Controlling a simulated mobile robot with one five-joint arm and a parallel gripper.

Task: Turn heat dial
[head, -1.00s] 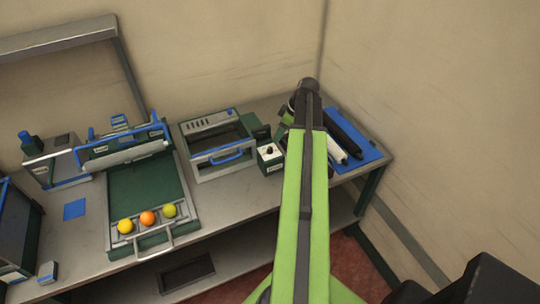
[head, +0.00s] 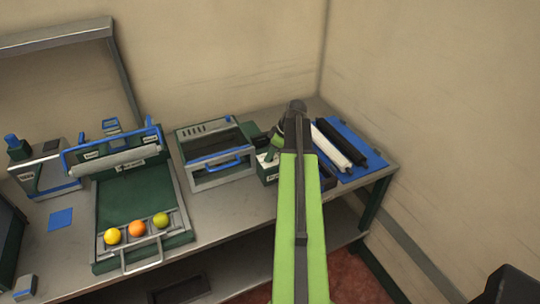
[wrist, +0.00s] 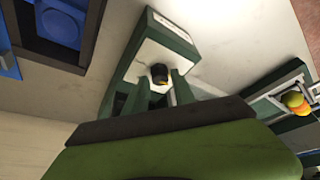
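The heat dial is a small black knob (wrist: 160,74) on the white face of a dark green box (wrist: 152,35) in the wrist view. In the head view the box (head: 266,168) stands at the right of the grey heating unit, partly covered by my gripper (head: 273,151). In the wrist view my gripper (wrist: 160,88) has its two green fingers apart, pointing at the knob, with the knob just at or between the fingertips. I cannot tell whether they touch it. Nothing is held.
The grey unit with a blue handle (head: 222,163) stands just left of the box. A blue mat (head: 372,170) with a white and a black roller lies to the right. The green tray (head: 135,212) with yellow, orange and lime balls is at left.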

